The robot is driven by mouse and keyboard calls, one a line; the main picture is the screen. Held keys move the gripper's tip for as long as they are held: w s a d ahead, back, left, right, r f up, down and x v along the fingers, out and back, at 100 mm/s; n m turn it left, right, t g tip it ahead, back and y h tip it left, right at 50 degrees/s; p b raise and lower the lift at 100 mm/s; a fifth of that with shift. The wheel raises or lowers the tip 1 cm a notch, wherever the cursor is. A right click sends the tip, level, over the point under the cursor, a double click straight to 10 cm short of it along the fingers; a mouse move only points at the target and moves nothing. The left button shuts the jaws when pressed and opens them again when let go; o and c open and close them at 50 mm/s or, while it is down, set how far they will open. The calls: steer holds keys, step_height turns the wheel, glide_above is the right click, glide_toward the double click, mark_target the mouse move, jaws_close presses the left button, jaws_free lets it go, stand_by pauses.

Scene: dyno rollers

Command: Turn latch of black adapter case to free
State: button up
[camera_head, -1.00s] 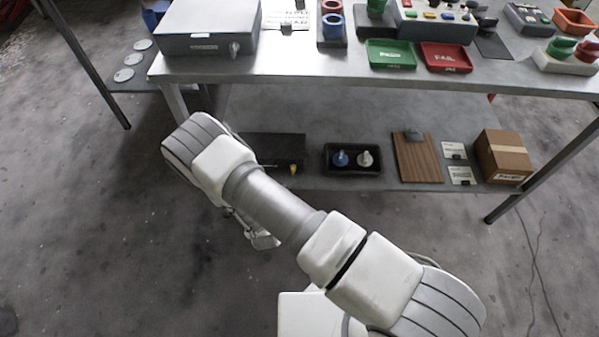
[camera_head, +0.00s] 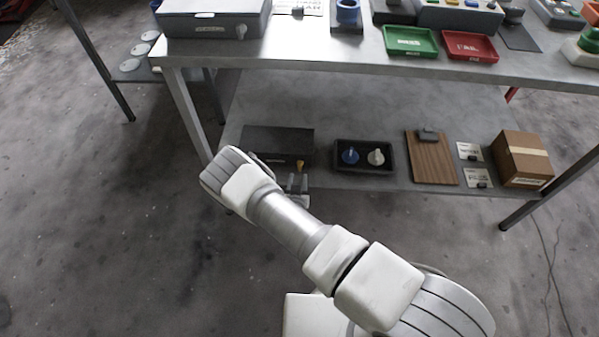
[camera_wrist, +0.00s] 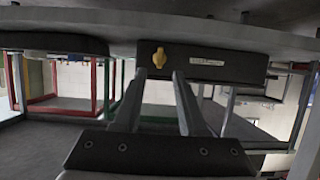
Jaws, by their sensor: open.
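The black adapter case (camera_head: 270,142) lies on the lower shelf at its left end. Its yellow latch (camera_head: 301,164) is on the front face near the right end. In the upside-down wrist view, the case (camera_wrist: 235,68) shows its front face with a pale label, and the latch (camera_wrist: 159,57) shows left of that label. My gripper (camera_head: 297,183) is in front of the case, at the shelf's front edge. In the wrist view my gripper (camera_wrist: 159,73) is open and empty, its two fingers spread on either side of the latch. I cannot tell whether they touch it.
A black tray (camera_head: 364,169) with a blue and a white piece sits right of the case. A wooden board (camera_head: 432,163), small cards and a cardboard box (camera_head: 523,160) are further right. The upper tabletop (camera_head: 330,57) overhangs the shelf. Floor in front is clear.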

mark_target(300, 168)
steer(key=b+x, duration=0.2)
steer(key=x, duration=0.4)
steer(key=shift+w+f, duration=0.2)
steer(key=shift+w, duration=0.05)
jaws_close()
